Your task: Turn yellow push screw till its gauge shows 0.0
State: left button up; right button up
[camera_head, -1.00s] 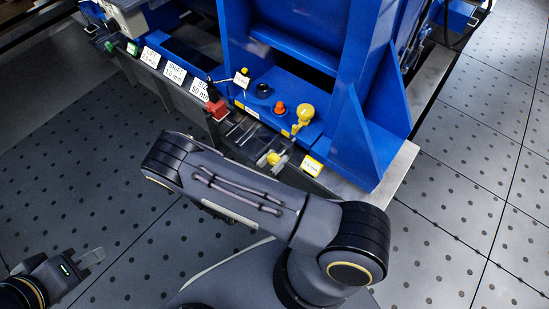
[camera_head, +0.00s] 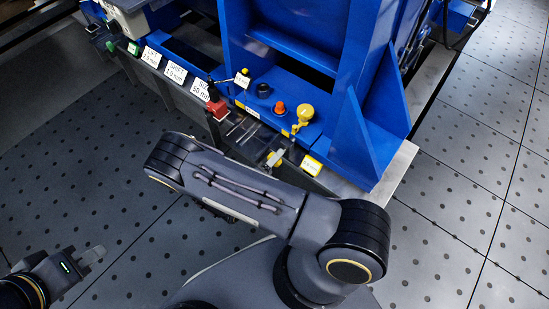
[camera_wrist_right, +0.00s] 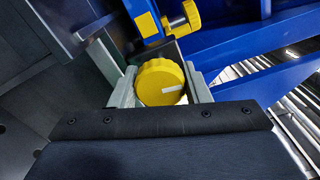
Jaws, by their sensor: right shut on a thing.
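The yellow push screw (camera_wrist_right: 160,82) has a round ribbed head with a white mark on its face. My right gripper (camera_wrist_right: 162,86) is shut on the head, one grey finger on each side. In the head view the right gripper (camera_head: 275,157) is at the front edge of the blue machine and covers most of the screw. A yellow-framed gauge label (camera_head: 312,165) is just right of it; its figures are too small to read. My left gripper (camera_head: 92,256) is low at the left over the floor, away from the machine; its jaw gap is unclear.
Another yellow knob (camera_head: 305,113), an orange knob (camera_head: 280,108) and a black knob (camera_head: 264,90) stand on the blue base (camera_head: 370,165). A red clamp (camera_head: 217,107) and white labels (camera_head: 174,73) are to the left. The floor around is clear.

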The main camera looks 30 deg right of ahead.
jog(key=shift+n, duration=0.6)
jog(key=o, duration=1)
jog(key=p+v, duration=0.1)
jog(key=v, duration=0.7)
dwell(1.2)
